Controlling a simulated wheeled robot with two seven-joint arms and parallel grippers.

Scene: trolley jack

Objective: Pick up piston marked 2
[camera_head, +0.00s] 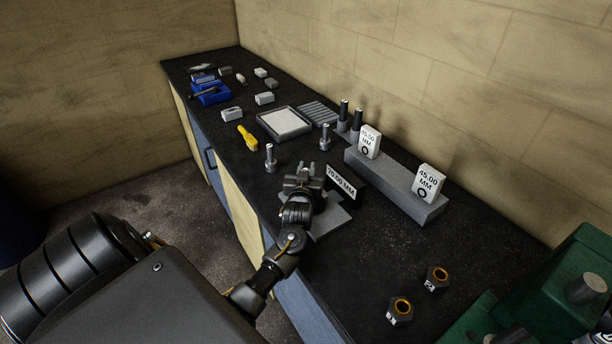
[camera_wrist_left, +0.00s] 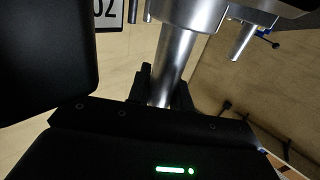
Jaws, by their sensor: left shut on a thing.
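My left gripper (camera_head: 303,178) is over the worktop beside the number plate (camera_head: 341,181). In the left wrist view it is shut on the shaft of a grey metal piston (camera_wrist_left: 171,60), whose wider part is at the top of that picture. My gripper hides this piston in the head view. No number can be read on it. Other grey metal pistons stand upright on the worktop: one (camera_head: 271,159) left of the gripper, one (camera_head: 325,138) behind it, and two (camera_head: 343,115) (camera_head: 357,120) near the wall. My right gripper is not in view.
Two dark hex nuts (camera_head: 400,310) (camera_head: 437,278) and green machine parts (camera_head: 560,290) are at the right. A tray (camera_head: 284,122), a yellow-handled tool (camera_head: 246,136) and a blue vise (camera_head: 211,94) lie farther back.

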